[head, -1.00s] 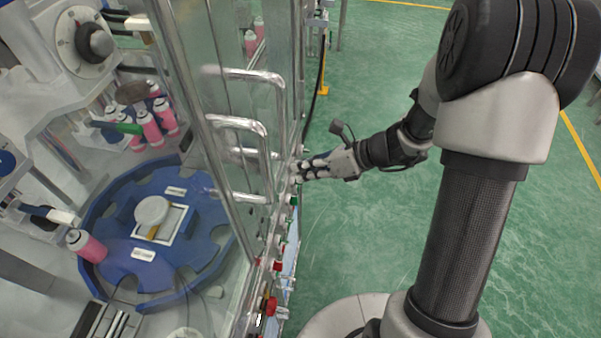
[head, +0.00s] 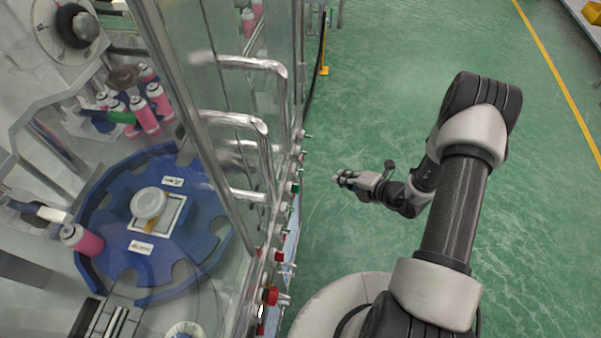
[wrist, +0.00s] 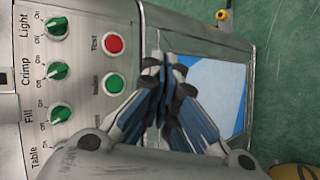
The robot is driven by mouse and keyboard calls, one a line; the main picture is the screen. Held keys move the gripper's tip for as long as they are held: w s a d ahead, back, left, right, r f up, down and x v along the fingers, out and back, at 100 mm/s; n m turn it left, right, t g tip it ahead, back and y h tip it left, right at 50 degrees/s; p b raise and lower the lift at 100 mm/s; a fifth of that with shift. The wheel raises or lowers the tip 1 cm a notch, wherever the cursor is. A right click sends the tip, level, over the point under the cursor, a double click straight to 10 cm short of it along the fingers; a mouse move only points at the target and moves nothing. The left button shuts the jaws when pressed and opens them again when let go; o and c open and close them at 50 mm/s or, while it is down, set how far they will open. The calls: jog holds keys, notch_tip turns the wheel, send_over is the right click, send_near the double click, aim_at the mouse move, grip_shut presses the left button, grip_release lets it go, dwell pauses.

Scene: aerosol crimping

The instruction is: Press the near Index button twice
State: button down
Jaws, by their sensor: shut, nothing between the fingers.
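The wrist view shows a control panel (wrist: 80,75) with a red button (wrist: 113,43) and a green button (wrist: 114,85). In the head view my gripper (head: 340,179) is over the green floor, clear of the machine's side. A small green button (head: 295,187) shows edge-on along that side, with red ones (head: 277,256) closer to me.
Green knobs (wrist: 58,71) labelled Light, Crimp and Fill line the panel. A blue and white screen (wrist: 215,88) lies beyond my fingers. Metal door handles (head: 240,125) stick out from the glass enclosure. Inside are a blue rotary table (head: 100,220) and pink cans (head: 145,118). The floor to the right is free.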

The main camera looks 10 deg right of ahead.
aim_at(299, 174)
jog(key=w+a, duration=0.2)
jog(key=a, duration=0.6)
jog(key=shift+w+a, duration=0.2)
jog(key=shift+w, duration=0.15)
jog(key=shift+w+a, duration=0.1)
jog(key=shift+a, duration=0.1)
dwell(1.2)
jog(key=shift+a, duration=0.2)
